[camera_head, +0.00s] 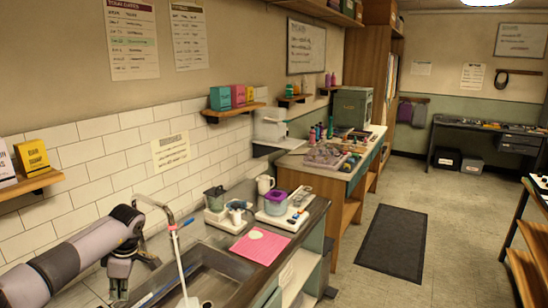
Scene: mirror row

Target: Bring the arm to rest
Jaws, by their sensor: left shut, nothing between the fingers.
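My left arm reaches in from the left edge and bends downward at its wrist. My left gripper (119,295) points down at the left end of the sink (215,278), close to the tiled wall. It is shut and holds nothing. Its fingertips are small and dark near the bottom of the picture, so I cannot tell whether they touch the sink edge. My right gripper is not in view.
A faucet (172,217) and a pale upright stick (181,262) stand just right of my gripper. A dark mat (393,242) lies on open floor.

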